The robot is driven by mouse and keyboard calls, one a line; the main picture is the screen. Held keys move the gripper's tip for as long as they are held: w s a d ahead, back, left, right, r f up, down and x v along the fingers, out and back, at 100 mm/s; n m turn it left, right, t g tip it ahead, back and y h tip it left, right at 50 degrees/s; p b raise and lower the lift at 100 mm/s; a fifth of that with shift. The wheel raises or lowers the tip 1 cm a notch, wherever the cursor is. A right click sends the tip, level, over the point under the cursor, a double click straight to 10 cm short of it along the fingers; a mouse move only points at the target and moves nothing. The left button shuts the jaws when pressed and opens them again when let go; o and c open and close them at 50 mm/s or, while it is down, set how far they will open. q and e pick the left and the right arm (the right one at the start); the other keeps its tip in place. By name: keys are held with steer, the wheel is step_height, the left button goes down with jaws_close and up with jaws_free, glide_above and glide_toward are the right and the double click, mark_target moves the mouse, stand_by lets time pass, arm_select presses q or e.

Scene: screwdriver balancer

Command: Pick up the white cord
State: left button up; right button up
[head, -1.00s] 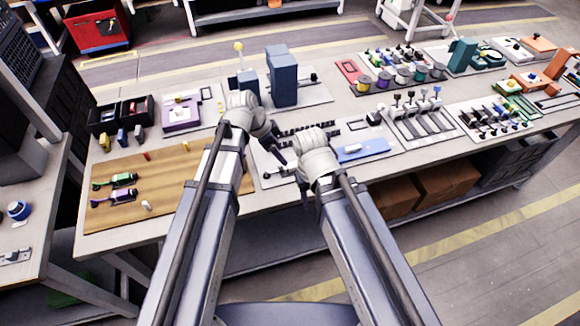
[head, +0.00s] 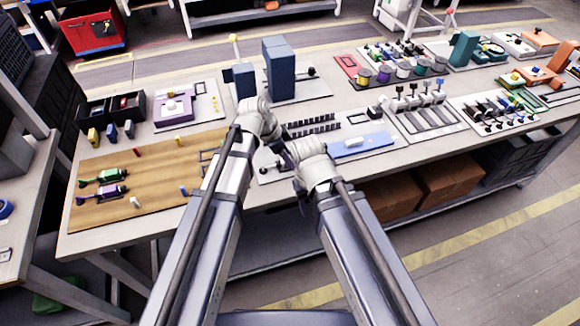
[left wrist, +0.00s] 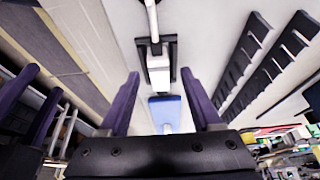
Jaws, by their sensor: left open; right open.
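The white cord (left wrist: 151,18) comes in from the top of the left wrist view and runs to a white block (left wrist: 158,70) in a black holder (left wrist: 143,50). My left gripper (left wrist: 160,78) is open, and its purple fingers stand either side of the white block in that view. I cannot tell their height above it. In the head view my left gripper (head: 287,156) is over the middle of the bench, and the cord cannot be made out. My right gripper (head: 303,197) is lower, near the front edge; its open fingers (left wrist: 33,98) show at the left of the wrist view.
A blue piece (head: 362,145) lies to the right of my grippers. Black toothed racks (head: 312,125) lie just beyond them. Dark blue blocks (head: 280,70) stand behind. A wooden board (head: 150,170) with small tools is on the left. Spools and fixtures fill the right side.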

arm_select(q)
steer(key=shift+c, duration=0.2)
jaws_close()
stand_by(0.4)
